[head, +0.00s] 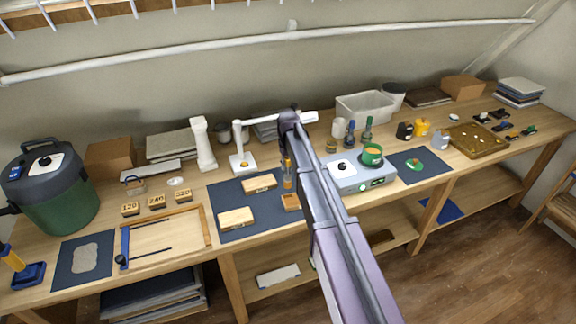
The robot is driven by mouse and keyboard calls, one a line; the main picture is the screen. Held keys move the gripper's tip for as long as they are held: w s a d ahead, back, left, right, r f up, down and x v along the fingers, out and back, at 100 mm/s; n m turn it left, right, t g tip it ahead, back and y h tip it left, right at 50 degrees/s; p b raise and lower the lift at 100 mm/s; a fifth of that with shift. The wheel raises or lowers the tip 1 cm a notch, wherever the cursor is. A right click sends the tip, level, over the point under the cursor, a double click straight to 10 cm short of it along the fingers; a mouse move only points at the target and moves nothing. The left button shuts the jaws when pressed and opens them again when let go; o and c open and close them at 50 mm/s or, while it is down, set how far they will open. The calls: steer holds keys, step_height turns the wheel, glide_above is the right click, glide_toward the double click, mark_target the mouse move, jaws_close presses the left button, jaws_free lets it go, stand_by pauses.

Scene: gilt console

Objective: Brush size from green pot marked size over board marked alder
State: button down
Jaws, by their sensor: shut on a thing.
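The green pot (372,149) stands on a grey hotplate (347,184) right of my arm, with orange-brown size inside. Three pale wood boards lie on a dark mat (230,193): a front left board (237,217), a back board (260,183) and a small right board (291,201), partly hidden by my arm. Their markings are too small to read. My gripper (287,162) is mostly hidden by my arm. It appears shut on an upright amber-brown brush (287,180), just above or behind the small right board. I cannot tell if they touch.
A white stand (241,160) and white column (202,145) are behind the mat. Bottles (367,129) stand behind the hotplate. A wooden frame (165,238) and numbered blocks (156,201) lie left. A dark mat (418,166) with a green item lies right.

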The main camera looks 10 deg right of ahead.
steer(key=shift+r+p, duration=1.2)
steer(key=shift+r, duration=0.2)
steer(key=shift+f, duration=0.15)
